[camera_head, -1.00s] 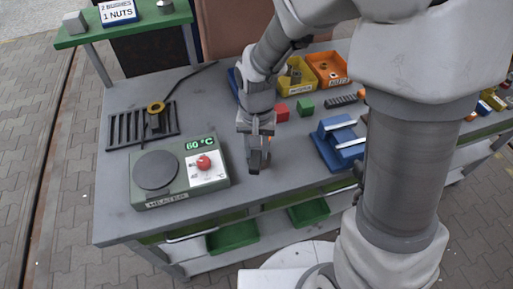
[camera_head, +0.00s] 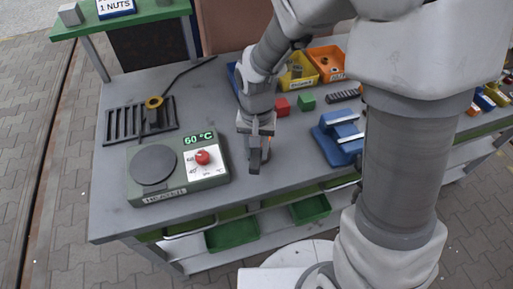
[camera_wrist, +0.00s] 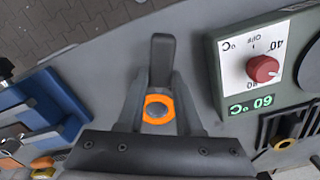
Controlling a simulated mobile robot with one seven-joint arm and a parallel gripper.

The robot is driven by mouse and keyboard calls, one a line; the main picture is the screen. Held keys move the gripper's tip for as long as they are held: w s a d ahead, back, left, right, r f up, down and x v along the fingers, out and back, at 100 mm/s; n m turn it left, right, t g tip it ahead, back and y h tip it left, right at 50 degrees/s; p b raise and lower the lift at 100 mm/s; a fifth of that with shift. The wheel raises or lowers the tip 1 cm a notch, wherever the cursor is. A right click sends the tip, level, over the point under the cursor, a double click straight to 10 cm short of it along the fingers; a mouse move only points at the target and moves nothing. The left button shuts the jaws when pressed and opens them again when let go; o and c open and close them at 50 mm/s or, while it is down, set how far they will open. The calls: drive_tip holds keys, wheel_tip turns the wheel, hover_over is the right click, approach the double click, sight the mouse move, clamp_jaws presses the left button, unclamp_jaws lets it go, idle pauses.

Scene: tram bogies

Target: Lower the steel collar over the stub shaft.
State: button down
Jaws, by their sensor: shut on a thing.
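My gripper (camera_head: 256,160) points down over the grey bench, just right of the heater. It also shows in the wrist view (camera_wrist: 160,90), its fingers close together. In the head view the fingers hide the ring.
The heater (camera_head: 178,170) reads 60 °C; its round plate (camera_head: 153,165) is empty.

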sight(257, 152)
drive_tip(key=shift+f+b, duration=1.35)
drive_tip(key=shift+f, duration=0.4)
drive_tip(key=c, duration=0.5)
unclamp_jaws()
wheel_tip(257, 152, up, 18)
drive_tip(key=p, duration=0.2)
drive_tip(key=shift+f, duration=0.25)
drive_tip(key=s+d+r+n+t, duration=0.1)
drive_tip(key=s+d+r+t, duration=0.1)
drive_tip(key=s+d, duration=0.3)
drive_tip(key=s+d+r+t, duration=0.3)
drive_tip(key=s+d+r, duration=0.1)
drive_tip(key=s+d, duration=0.2)
drive_tip(key=shift+s+d+n+t, duration=0.15)
drive_tip(key=shift+d+n+t, duration=0.2)
drive_tip(key=shift+d, duration=0.55)
